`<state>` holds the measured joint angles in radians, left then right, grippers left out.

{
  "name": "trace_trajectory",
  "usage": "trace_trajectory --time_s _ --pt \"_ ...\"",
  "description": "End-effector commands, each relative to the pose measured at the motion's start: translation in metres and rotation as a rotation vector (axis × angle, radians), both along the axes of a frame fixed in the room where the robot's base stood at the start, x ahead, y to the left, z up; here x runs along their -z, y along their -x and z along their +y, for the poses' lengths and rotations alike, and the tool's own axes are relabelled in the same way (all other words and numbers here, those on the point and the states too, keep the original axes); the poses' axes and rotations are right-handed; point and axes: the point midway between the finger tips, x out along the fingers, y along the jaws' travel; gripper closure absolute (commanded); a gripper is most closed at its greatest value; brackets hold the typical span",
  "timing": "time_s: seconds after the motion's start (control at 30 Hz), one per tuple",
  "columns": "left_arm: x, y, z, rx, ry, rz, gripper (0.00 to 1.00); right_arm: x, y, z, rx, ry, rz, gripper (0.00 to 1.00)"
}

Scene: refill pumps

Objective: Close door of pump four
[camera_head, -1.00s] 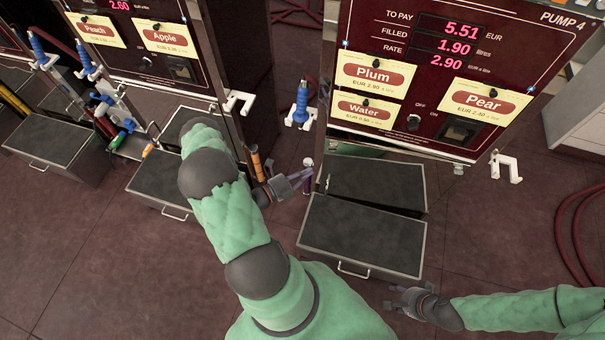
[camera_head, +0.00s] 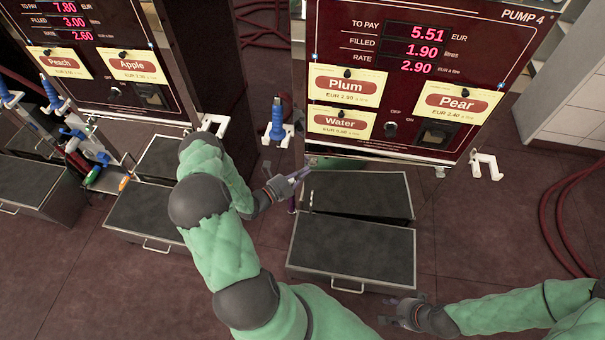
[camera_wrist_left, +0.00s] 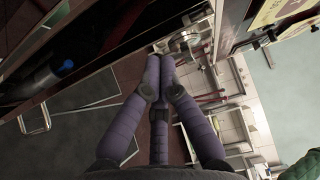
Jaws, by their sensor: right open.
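Pump four (camera_head: 420,80) stands at the right in the head view, its dark red panel lit. Below the panel is its low dark door (camera_head: 360,192), with a small upright handle (camera_head: 311,199) near its left edge. A greenish strip shows above the door, and the door looks slightly ajar. My left gripper (camera_head: 303,175) is beside the door's upper left corner; I cannot tell whether it touches. In the left wrist view its purple fingers (camera_wrist_left: 160,60) meet at the tips, with nothing visible between them. My right gripper (camera_head: 392,310) is open and empty, low in front of the pump.
A dark step box (camera_head: 350,250) with a front handle stands before the door. A blue nozzle (camera_head: 277,120) hangs left of pump four. Another pump (camera_head: 100,60) stands at the left with a similar box (camera_head: 150,220). Red hoses (camera_head: 560,225) lie at the right. Floor right of the box is clear.

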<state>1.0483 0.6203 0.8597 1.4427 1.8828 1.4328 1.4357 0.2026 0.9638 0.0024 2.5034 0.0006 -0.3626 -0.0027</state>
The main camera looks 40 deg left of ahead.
Motion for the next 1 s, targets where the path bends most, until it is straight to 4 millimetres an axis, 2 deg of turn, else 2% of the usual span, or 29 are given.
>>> trace_trajectory --time_s 0.13,0.33,0.5,0.83,1.0 --pt "0.001 -0.005 0.003 0.010 -0.002 -0.002 1.00 0.004 0.000 0.000 0.000 0.000 0.000 0.55" --pt "0.004 -0.034 0.023 0.079 -0.004 -0.006 1.00 0.021 0.000 0.000 0.000 0.000 0.000 0.55" --pt "0.001 -0.048 0.032 0.109 -0.002 -0.001 1.00 0.026 0.000 0.000 0.000 0.000 0.000 0.55" --pt "-0.004 -0.051 0.036 0.106 -0.010 -0.006 1.00 0.025 0.000 0.000 0.000 0.000 0.000 0.55" --pt "-0.005 -0.047 0.032 0.110 -0.009 -0.007 1.00 0.021 0.000 0.000 0.000 0.000 0.000 0.55"
